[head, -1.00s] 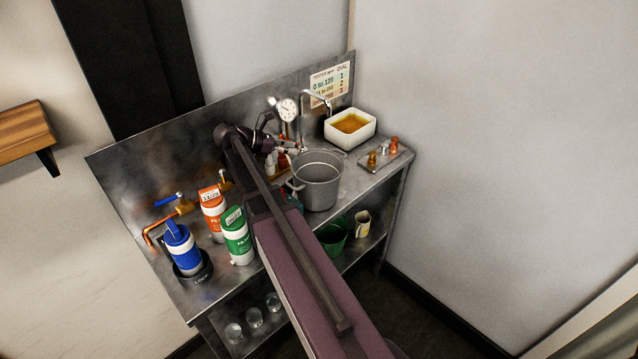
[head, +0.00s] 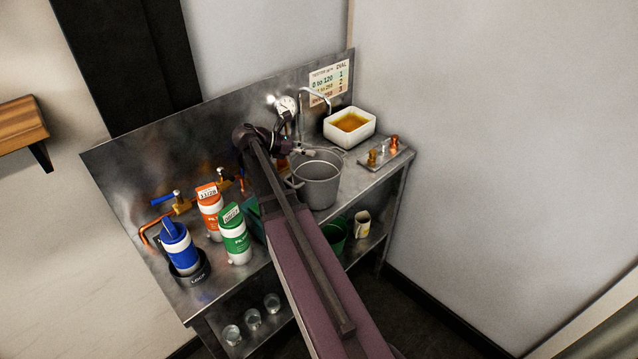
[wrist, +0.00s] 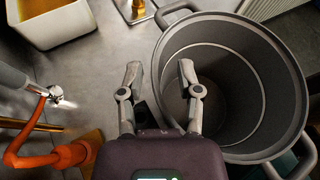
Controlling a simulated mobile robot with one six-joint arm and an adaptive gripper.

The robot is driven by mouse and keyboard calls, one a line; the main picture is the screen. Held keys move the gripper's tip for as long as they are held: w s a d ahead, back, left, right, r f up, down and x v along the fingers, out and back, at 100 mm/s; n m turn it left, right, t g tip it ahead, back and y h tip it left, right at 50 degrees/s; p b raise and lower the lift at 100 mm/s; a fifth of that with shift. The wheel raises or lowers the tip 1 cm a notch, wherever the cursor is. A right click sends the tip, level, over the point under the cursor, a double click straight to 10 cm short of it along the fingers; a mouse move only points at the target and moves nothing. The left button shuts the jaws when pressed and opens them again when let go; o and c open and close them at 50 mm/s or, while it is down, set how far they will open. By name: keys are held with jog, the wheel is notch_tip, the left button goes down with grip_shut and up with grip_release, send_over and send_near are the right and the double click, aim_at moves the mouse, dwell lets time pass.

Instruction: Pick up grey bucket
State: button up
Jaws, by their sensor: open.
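The grey bucket (head: 318,188) stands upright and open-topped on the steel bench, with a looped handle on its side. It fills the right half of the wrist view (wrist: 240,85) and looks empty inside. My gripper (wrist: 160,72) is open with nothing between its fingers. In the wrist view, one finger overlaps the bucket's mouth and the other lies left of its rim, over the bench. I cannot tell whether the fingertips are below the rim or touching it. In the head view my gripper (head: 308,150) is at the bucket's back rim, partly hidden by my arm.
A white basin of amber liquid (head: 349,138) and a plate with brass fittings (head: 378,156) are at the right. Blue (head: 180,248), orange (head: 209,215) and green (head: 235,240) filter canisters stand left. A gauge (head: 287,105) and bent pipe are behind. Orange piping (wrist: 40,150) is close.

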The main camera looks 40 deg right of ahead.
jog(key=shift+s+d+f, duration=0.2)
jog(key=shift+s+d, duration=0.05)
jog(key=shift+d, duration=0.25)
grip_shut()
